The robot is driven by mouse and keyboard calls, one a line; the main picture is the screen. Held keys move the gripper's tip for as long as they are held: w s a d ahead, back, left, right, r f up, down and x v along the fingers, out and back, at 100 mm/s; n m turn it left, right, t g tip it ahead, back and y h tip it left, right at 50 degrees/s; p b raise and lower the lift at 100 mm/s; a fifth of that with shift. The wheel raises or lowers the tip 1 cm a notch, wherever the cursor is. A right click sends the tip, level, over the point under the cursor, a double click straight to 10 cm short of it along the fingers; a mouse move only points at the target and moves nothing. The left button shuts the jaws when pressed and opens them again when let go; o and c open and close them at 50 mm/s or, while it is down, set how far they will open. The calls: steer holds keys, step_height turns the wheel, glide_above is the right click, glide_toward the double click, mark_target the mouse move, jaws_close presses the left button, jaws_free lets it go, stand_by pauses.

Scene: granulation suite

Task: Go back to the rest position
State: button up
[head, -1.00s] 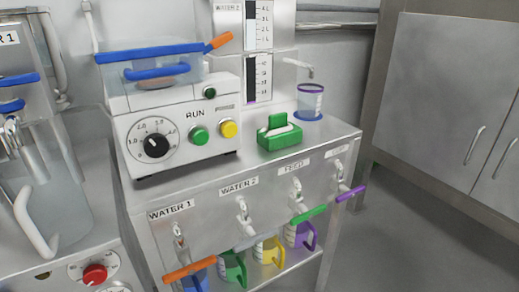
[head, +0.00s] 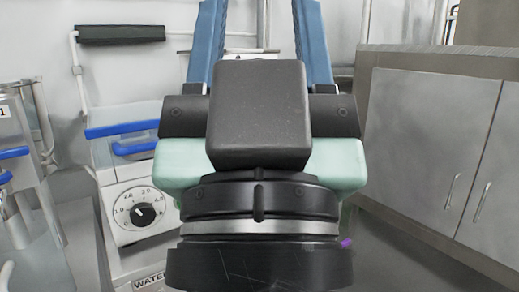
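My gripper (head: 260,22) fills the middle of the head view, pointing up and away from me. Its two blue fingers stand wide apart, and wall and piping show between them. The fingertips run out of the top of the picture. I see nothing held between the visible parts of the fingers. The gripper appears in front of the bench machine (head: 140,212) and hides most of the bench.
The machine's dial (head: 143,214) and clear, blue-edged container (head: 128,128) show left of my gripper. Glass equipment (head: 25,185) stands at the far left. A grey cabinet (head: 430,140) stands at the right, with some bare floor before it. A dark bar (head: 120,34) is on the back wall.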

step_height(320, 180, up, 35)
steer(key=p, duration=3.2)
steer(key=shift+p, duration=0.4)
